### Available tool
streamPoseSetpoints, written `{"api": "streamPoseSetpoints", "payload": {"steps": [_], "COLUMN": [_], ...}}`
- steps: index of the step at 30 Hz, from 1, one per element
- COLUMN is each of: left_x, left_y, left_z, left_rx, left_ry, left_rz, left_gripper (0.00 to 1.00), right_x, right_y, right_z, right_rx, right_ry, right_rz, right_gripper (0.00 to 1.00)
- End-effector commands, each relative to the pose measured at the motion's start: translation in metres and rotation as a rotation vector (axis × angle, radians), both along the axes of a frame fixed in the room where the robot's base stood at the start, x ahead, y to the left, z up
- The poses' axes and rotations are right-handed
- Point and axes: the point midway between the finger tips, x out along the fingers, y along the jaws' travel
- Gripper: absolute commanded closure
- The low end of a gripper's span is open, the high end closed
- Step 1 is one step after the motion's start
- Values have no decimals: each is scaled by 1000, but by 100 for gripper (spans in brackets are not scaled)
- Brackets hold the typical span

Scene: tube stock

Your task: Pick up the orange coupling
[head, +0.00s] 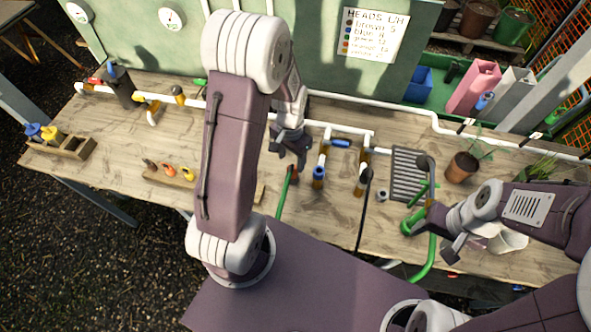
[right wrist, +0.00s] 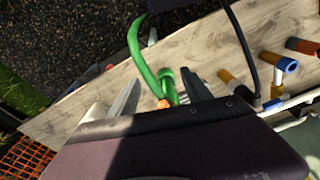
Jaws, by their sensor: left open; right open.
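A small orange piece (right wrist: 163,103), possibly the orange coupling, shows low between the fingers of my right gripper (right wrist: 160,92) in the right wrist view, beside a green fitting (right wrist: 168,82). Whether they touch is unclear. In the head view my right gripper (head: 440,228) is open over the green hose (head: 428,262) at the right of the bench; the orange piece is not clear there. Orange fittings (head: 187,173) also sit in a wooden holder at left. My left gripper (head: 290,148) is open and empty over the middle of the bench, pointing down.
White pipe (head: 460,133) runs along the back of the wooden bench (head: 330,230). A wooden crate (head: 75,147) is at far left. My left arm hides part of the bench.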

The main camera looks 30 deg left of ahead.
Motion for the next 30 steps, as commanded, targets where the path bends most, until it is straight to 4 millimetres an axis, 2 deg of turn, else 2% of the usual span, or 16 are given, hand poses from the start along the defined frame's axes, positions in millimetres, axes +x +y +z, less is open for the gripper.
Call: {"api": "streamPoseSetpoints", "payload": {"steps": [3,10,15,18,25,26,30], "left_x": [-1,0,1,2,2,2,2], "left_y": [0,-1,-2,-2,-2,-2,-2], "left_z": [-17,-29,-60,-71,-74,-74,-73], "left_rx": [0,-1,-1,-1,0,0,0], "left_ry": [3,4,4,2,-1,-1,-1], "left_rz": [0,1,1,1,1,1,1], "left_gripper": [42,42,42,42,42,48,87], "right_x": [0,0,0,0,0,0,0], "right_y": [0,0,0,0,0,0,0], "right_z": [3,6,12,13,12,12,12], "right_rx": [0,0,0,0,0,0,0], "right_ry": [0,0,0,0,0,0,0], "right_rz": [0,0,0,0,0,0,0], "right_gripper": [43,43,43,43,43,43,43]}}
